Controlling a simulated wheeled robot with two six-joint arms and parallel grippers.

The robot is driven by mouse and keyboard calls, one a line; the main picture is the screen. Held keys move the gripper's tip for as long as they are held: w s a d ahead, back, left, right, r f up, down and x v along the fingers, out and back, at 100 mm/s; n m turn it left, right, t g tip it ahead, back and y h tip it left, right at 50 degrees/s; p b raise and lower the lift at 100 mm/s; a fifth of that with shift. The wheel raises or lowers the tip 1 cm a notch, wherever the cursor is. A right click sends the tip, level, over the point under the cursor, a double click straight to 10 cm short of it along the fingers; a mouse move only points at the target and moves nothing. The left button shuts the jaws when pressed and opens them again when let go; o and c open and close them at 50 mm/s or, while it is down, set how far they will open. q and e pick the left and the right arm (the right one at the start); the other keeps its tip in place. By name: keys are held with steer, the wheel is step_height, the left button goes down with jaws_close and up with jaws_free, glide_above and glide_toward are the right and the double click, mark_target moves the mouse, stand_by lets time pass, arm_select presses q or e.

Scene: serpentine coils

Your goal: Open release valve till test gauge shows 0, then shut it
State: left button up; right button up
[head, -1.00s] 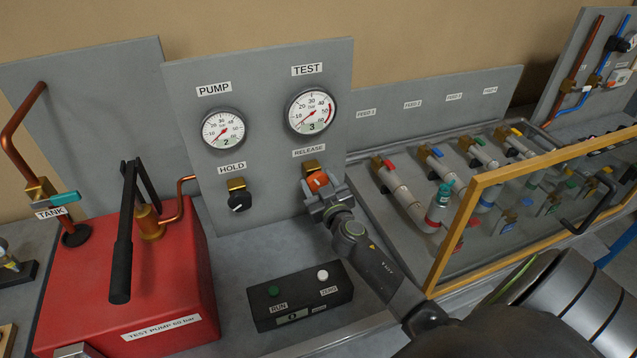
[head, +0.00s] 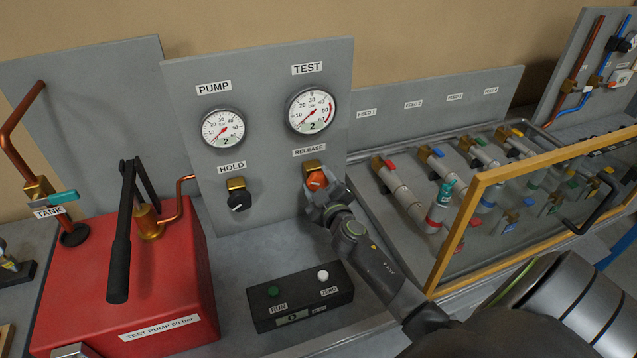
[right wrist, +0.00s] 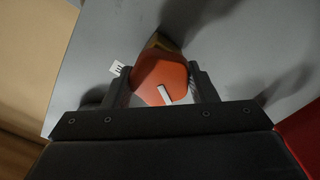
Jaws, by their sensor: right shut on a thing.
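The orange release valve knob (head: 316,181) sits under the RELEASE label on the grey panel (head: 270,130). My right gripper (head: 322,194) is shut on this knob. In the right wrist view the knob (right wrist: 160,78) lies between the two fingers (right wrist: 165,90), with a white mark on its face slanting. The test gauge (head: 311,110) has its needle near the low end and its digital window reads 2. The pump gauge (head: 223,128) also reads 2. The black hold knob (head: 239,201) is left of the release knob. My left gripper is not in view.
A red test pump (head: 130,280) with a black lever stands at the left. A black box (head: 300,297) with RUN and ZERO buttons lies below the panel. To the right, pipes with coloured valves sit behind a yellow-framed clear guard (head: 470,215).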

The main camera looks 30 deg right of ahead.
stand_by(0.3)
steer(key=o, duration=1)
steer(key=shift+s, duration=0.1)
steer(key=shift+b+v, duration=1.6)
steer(key=shift+v, duration=7.05)
